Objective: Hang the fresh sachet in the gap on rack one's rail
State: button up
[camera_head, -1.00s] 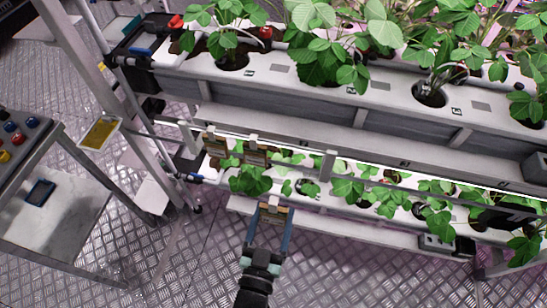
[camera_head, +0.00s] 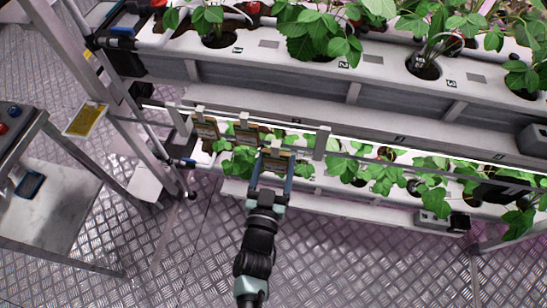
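My gripper (camera_head: 272,178) is in the middle of the head view, in front of the lower tier of the plant rack (camera_head: 300,88). It is shut on a brown sachet (camera_head: 274,160) with a pale top, held upright between its two fingers. Two similar sachets hang at the rail (camera_head: 358,168) to the left: one at the far left (camera_head: 206,130) and one (camera_head: 245,135) just left of the held sachet. The held sachet is close to the rail, right of the second one. I cannot tell whether it touches the rail.
A pale upright bracket (camera_head: 320,143) stands right of the held sachet. Strawberry plants (camera_head: 382,178) fill the lower trough behind the rail. A yellow card (camera_head: 86,119) is on the frame at left, and a metal cart (camera_head: 40,215) stands at far left.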

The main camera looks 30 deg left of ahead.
jog(key=b+x, duration=0.3)
jog(key=x, duration=0.4)
jog(key=shift+f, duration=0.5)
jog(key=o, duration=0.9)
jog(key=shift+s, duration=0.15)
jog(key=v, duration=1.2)
jog(key=shift+s+d+r+p, duration=0.15)
jog(key=shift+s+p, duration=0.25)
